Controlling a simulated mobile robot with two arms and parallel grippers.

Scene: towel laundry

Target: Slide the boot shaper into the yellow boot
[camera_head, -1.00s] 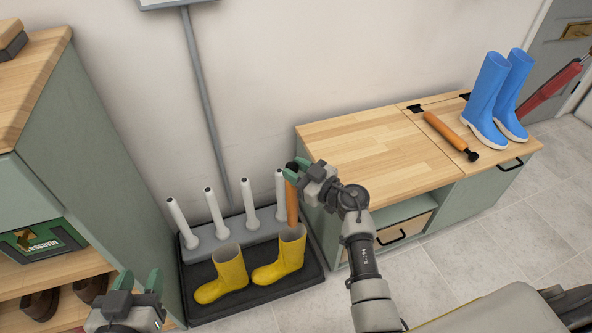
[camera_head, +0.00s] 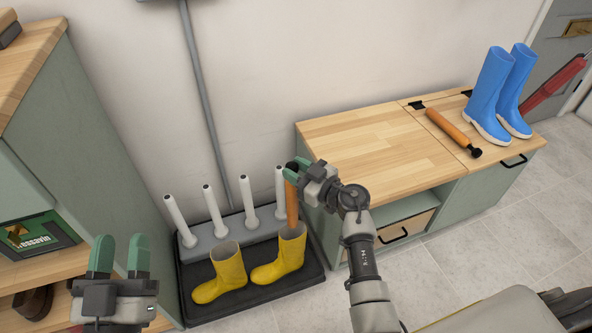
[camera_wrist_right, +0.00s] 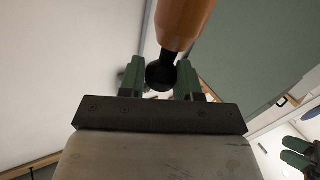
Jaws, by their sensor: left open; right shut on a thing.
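A boot shaper (camera_head: 292,210), an orange-brown cylinder with a black knob, stands upright over the right yellow boot (camera_head: 281,259), its lower end at or inside the boot's opening; how deep I cannot tell. My right gripper (camera_head: 296,168) is shut on the shaper's black knob end. In the right wrist view, the shaper (camera_wrist_right: 182,22) extends away from between the green fingers (camera_wrist_right: 161,78). A second yellow boot (camera_head: 224,275) stands to the left on the black tray (camera_head: 203,309). My left gripper (camera_head: 119,258) is open and empty at the lower left, apart from the boots.
A grey rack with several white pegs (camera_head: 212,211) stands behind the boots. A wooden-topped bench (camera_head: 362,143) on the right bears another boot shaper (camera_head: 453,132) and blue boots (camera_head: 489,95). A green cabinet (camera_head: 108,165) flanks the tray on the left.

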